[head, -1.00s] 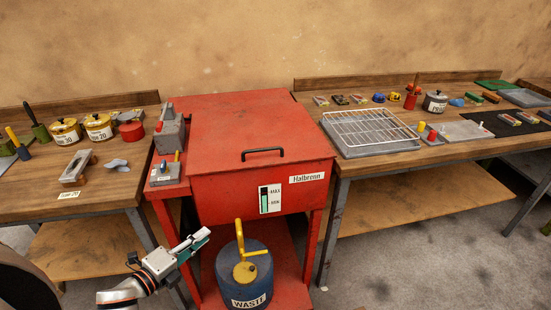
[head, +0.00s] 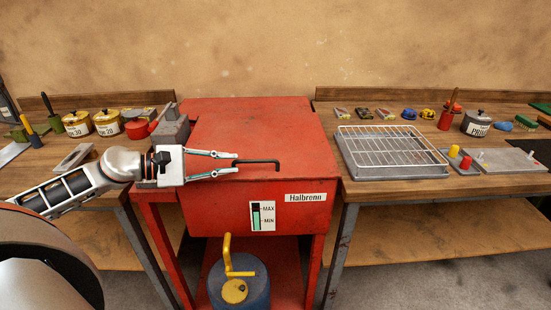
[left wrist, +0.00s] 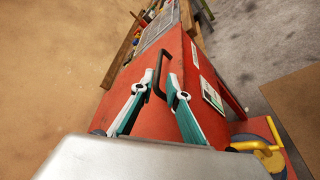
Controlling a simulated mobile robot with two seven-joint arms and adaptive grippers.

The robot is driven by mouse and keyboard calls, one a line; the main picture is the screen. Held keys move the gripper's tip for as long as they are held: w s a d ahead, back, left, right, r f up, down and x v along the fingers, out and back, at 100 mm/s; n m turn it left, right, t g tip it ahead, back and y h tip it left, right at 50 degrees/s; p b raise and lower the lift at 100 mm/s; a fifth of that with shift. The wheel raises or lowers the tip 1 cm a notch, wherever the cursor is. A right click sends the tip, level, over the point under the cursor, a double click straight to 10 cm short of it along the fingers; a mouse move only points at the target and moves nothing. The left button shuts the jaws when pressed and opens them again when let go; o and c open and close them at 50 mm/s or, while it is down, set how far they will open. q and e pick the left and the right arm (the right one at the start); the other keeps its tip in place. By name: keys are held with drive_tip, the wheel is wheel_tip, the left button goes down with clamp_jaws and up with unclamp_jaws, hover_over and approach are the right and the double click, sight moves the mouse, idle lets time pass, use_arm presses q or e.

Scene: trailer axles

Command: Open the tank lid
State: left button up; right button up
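The tank (head: 265,135) is a red metal box with a flat lid on a red stand, and its lid looks closed. A black bar handle (head: 262,162) is at the lid's front; it also shows in the left wrist view (left wrist: 158,70). My left gripper (head: 236,163) is open at the handle's left end. In the left wrist view its two fingertips (left wrist: 160,77) lie on either side of the handle's near part, apart from each other. I cannot tell whether they touch it. My right gripper is not in view.
A label and level gauge (head: 262,216) are on the tank's front. A blue waste can (head: 256,280) with a yellow handle stands below. Workbenches with pots and tools flank the tank.

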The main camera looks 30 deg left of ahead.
sight(251, 161)
use_arm(q)
drive_tip(key=shift+w+d, duration=0.25)
drive_tip(key=shift+w, duration=0.05)
drive_tip(key=shift+w+d, duration=0.25)
drive_tip(key=shift+w, duration=0.05)
drive_tip(key=shift+w+d+f, duration=0.15)
drive_tip(key=shift+w+d, duration=0.05)
drive_tip(key=shift+w, duration=0.05)
drive_tip(key=shift+b+x, duration=0.5)
drive_tip(key=shift+x, duration=0.4)
drive_tip(key=shift+b+x, duration=0.3)
drive_tip(key=shift+x, duration=1.75)
drive_tip(key=shift+w, duration=0.15)
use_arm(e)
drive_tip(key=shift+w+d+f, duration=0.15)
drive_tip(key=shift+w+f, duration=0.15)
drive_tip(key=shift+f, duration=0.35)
use_arm(q)
drive_tip(key=shift+d, duration=0.1)
